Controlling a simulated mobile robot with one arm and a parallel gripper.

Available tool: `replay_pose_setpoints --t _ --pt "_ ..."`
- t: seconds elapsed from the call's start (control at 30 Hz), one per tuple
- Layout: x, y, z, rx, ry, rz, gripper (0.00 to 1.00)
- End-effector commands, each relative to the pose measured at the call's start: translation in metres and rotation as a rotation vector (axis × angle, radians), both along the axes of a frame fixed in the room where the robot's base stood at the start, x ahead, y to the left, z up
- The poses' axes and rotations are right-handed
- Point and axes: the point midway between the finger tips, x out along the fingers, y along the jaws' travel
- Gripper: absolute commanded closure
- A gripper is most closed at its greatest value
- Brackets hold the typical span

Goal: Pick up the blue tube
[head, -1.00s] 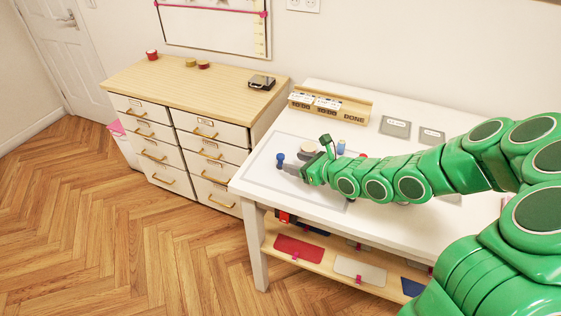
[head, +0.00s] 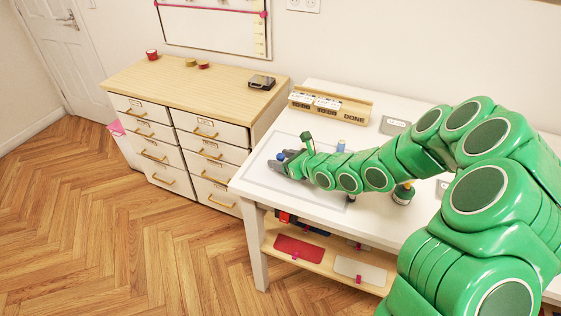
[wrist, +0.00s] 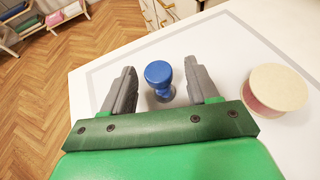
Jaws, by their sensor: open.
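A blue piece with a round top and narrow waist (wrist: 158,74) stands upright on the white table, between the fingers of my gripper (wrist: 161,66) in the wrist view. My gripper is open, with a gap on either side of the piece. In the head view my gripper (head: 284,165) is low over the table's left part, and the blue top (head: 281,157) shows at its fingers. A second blue cylinder (head: 341,146) stands behind my arm. I cannot tell which of the two is the tube.
A pink spool-like thing with a pale round top (wrist: 279,87) stands right of my gripper. The white table (head: 320,96) holds a wooden card rack (head: 330,106) and grey plates (head: 395,125) at the back. A drawer cabinet (head: 190,85) stands to the left.

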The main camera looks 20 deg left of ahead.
Motion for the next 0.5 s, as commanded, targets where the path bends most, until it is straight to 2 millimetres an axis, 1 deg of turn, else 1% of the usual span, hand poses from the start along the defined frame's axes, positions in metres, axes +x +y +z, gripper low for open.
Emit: replay_pose_setpoints --t 0.13,0.37,0.4,0.5 --pt "0.0020 0.0070 -0.0027 0.001 0.000 0.000 0.41" --pt "0.0025 0.0077 -0.0030 0.001 0.001 0.000 0.41" --pt "0.0025 0.0075 -0.0031 0.000 0.001 0.000 0.42" --pt "0.0026 0.0075 -0.0031 0.000 0.001 0.000 0.58"
